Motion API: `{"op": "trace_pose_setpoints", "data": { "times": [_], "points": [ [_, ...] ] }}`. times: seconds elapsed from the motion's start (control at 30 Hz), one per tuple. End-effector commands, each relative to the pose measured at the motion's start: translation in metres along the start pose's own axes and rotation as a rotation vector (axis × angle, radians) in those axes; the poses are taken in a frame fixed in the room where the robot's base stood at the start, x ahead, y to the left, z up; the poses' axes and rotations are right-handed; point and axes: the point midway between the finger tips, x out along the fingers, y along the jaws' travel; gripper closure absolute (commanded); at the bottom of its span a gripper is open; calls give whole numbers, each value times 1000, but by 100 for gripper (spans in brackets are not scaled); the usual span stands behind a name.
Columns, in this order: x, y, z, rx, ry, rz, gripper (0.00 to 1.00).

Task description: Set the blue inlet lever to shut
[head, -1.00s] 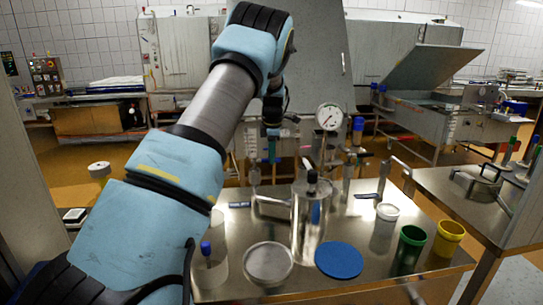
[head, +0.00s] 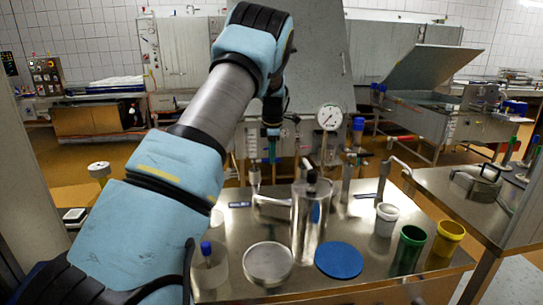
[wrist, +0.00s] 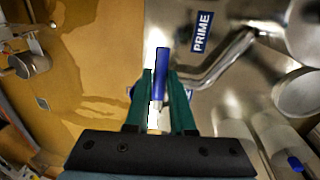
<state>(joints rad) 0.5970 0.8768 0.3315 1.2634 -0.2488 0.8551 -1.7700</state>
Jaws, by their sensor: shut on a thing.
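The blue lever (wrist: 161,70) stands between the two green fingers of my gripper (wrist: 160,95) in the wrist view. The fingers are closed on it, and its upper end sticks out past their tips. A white part shows below it between the fingers. A blue label reading PRIME (wrist: 202,32) is on the metal surface to the right of the lever. In the head view my gripper (head: 272,142) points down beyond the back of the steel table; the lever in its grasp is too small or hidden there to make out.
The steel table (head: 350,225) bears a clear cylinder (head: 311,225), a blue disc (head: 339,261), a pale round dish (head: 268,264), and white (head: 386,219), green (head: 407,250) and yellow (head: 447,238) cups. A dial gauge (head: 330,117) stands right of my gripper. A bent metal pipe (wrist: 225,62) runs close beside the lever.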

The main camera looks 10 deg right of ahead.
Motion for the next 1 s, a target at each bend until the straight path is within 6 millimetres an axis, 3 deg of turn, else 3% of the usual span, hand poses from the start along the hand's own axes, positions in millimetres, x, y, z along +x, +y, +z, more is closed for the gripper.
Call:
{"op": "trace_pose_setpoints", "data": {
  "times": [0.43, 1.0],
  "points": [
    [0, -8, -2, 121, -25, 0, 100],
    [-6, -34, -16, 626, -126, 1, 100]
  ]
}}
